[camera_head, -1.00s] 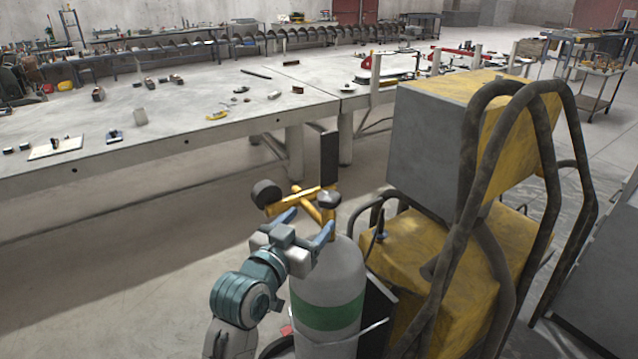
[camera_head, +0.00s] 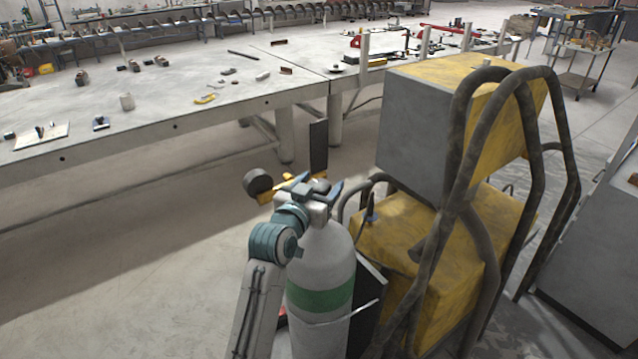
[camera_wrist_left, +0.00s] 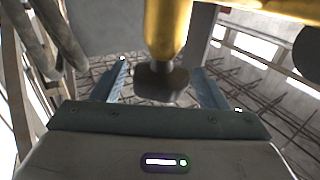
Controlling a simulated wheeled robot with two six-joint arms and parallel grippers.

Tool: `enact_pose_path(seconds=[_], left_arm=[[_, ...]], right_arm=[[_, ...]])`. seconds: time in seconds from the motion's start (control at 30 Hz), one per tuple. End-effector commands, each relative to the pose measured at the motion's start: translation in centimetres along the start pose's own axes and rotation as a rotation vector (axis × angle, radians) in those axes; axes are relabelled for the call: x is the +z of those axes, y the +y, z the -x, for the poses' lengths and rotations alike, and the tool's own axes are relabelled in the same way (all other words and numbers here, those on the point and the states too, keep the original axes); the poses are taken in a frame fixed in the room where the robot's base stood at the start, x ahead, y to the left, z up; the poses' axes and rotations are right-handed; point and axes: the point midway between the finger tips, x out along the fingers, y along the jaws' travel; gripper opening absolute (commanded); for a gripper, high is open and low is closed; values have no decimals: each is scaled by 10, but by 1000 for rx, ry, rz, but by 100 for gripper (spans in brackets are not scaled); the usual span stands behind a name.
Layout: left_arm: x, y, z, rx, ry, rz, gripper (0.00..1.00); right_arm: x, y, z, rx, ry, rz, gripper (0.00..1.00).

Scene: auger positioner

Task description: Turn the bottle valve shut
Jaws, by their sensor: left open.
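The grey gas bottle (camera_head: 325,262) with a green band stands upright beside the yellow machine. At its top is yellow valve pipework (camera_head: 268,198), partly hidden behind my gripper. A dark valve knob (camera_head: 321,186) sits above the bottle, between the fingers of my left gripper (camera_head: 318,188). In the left wrist view, the knob (camera_wrist_left: 162,84) hangs on its yellow stem (camera_wrist_left: 167,30) between the two open blue fingers (camera_wrist_left: 164,86). Gaps show on both sides of it there, so the fingers look apart from it. My right gripper is not in view.
A round black part (camera_head: 257,181) and a dark upright plate (camera_head: 318,146) are close by the pipework. The yellow and grey machine (camera_head: 430,115) with dark tube bars stands close on the right. A long workbench (camera_head: 190,120) is behind; floor on the left is clear.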

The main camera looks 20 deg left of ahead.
Motion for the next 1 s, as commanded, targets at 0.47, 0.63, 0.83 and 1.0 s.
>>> enact_pose_path(seconds=[0.47,0.63,0.83,1.0], left_arm=[[0,0,0,1,0,0,24],[0,-1,0,49,0,-2,24],[1,0,0,126,0,-1,24],[0,0,0,144,1,0,24]], right_arm=[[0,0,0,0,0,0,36],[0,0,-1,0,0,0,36],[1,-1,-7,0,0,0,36],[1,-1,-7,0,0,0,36]])
